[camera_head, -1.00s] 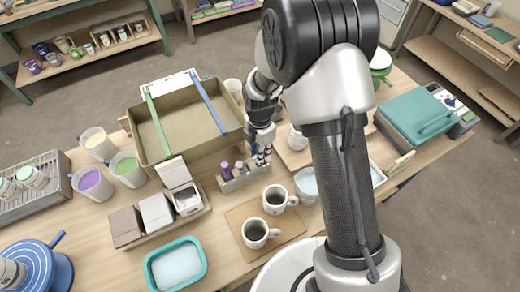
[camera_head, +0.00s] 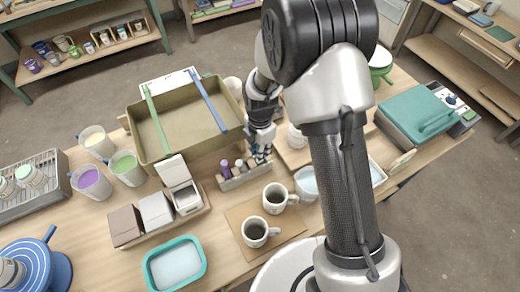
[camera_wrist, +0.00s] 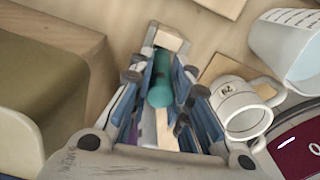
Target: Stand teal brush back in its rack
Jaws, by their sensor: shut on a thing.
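The teal brush (camera_wrist: 160,90) shows in the wrist view as a rounded teal handle end. My gripper (camera_wrist: 165,98) is shut on it, with blue-padded fingers on both sides. In the head view my gripper (camera_head: 262,155) is over the right end of the small grey rack (camera_head: 246,178); the teal brush cannot be made out clearly there. A purple brush (camera_head: 226,168) and a grey one (camera_head: 240,165) stand in the rack. In the wrist view the rack (camera_wrist: 168,40) shows its pale end beyond the brush. The brush's lower end is hidden, so I cannot tell how deep it sits.
Two mugs (camera_head: 274,197) (camera_head: 254,232) stand on a board in front of the rack. A large olive bin (camera_head: 150,135) is close behind left. A lidded box (camera_head: 184,197) is left of the rack.

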